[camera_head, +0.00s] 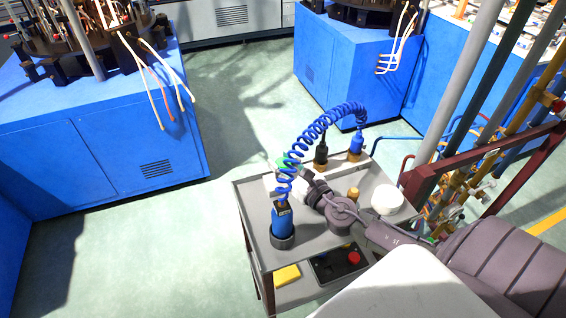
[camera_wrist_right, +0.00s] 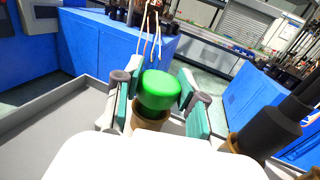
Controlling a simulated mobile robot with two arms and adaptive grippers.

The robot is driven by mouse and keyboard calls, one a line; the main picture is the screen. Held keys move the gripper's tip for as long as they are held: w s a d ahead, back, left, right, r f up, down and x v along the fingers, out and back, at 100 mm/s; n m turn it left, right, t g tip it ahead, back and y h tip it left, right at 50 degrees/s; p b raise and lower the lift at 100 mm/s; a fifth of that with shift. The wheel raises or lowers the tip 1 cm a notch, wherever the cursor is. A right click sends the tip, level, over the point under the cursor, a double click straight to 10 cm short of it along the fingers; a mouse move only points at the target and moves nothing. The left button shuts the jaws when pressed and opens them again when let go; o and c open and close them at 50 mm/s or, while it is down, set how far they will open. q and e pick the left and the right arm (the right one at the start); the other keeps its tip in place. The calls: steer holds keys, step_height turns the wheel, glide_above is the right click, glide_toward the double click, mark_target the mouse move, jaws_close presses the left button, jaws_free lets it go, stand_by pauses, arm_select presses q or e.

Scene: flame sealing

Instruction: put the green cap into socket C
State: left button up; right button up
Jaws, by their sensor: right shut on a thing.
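The green cap (camera_wrist_right: 159,91) sits between the teal-padded fingers of my right gripper (camera_wrist_right: 160,103) in the right wrist view. The gripper is shut on it. A brown round socket (camera_wrist_right: 147,123) shows directly below the cap; I cannot tell whether the cap is seated in it or just above. In the head view my right gripper (camera_head: 285,176) is over the far left part of the grey cart (camera_head: 325,243), partly behind a blue coiled hose. No socket letters are readable, so I cannot tell which is C. My left gripper is not in view.
A black-handled tool (camera_head: 321,151) and a blue bottle-like tool (camera_head: 356,141) stand in brown bases at the cart's back. A blue tool (camera_head: 282,219) stands in a dark holder at the front left. The coiled hose (camera_head: 318,126) arches over. A white round container (camera_head: 387,199) is at right.

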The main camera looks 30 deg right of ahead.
steer(key=shift+f+b, duration=0.5)
steer(key=shift+f, duration=0.05)
steer(key=o, duration=0.9)
steer(key=shift+r, duration=0.1)
steer(key=shift+r+p, duration=4.5)
